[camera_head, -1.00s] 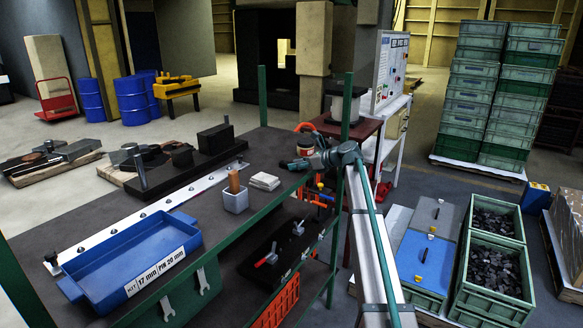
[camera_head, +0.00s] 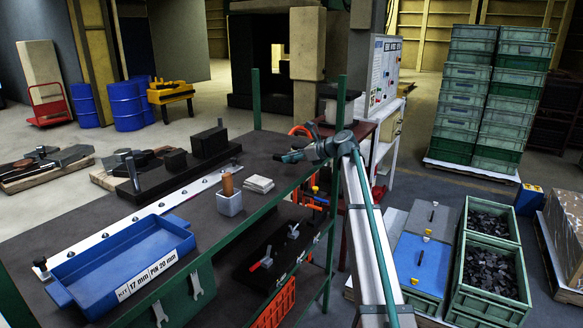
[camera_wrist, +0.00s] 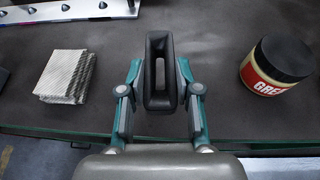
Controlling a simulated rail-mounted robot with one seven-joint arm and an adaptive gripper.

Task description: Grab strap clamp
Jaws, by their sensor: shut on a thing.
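The strap clamp (camera_wrist: 160,48) is a black elongated loop with a long slot through its middle. In the wrist view it stands between the two fingers of my gripper (camera_wrist: 160,82), which press on its sides. My gripper is shut on it over the dark bench top. In the head view my gripper (camera_head: 288,157) is at the far right part of the bench, small and dark, and the clamp is hard to make out there.
A grease jar (camera_wrist: 277,65) stands right of my gripper. A pale stack of pads (camera_wrist: 67,76) lies left, also in the head view (camera_head: 258,184). A grey cup (camera_head: 229,204) and a blue tray (camera_head: 67,294) stand nearer. Bench between pads and jar is clear.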

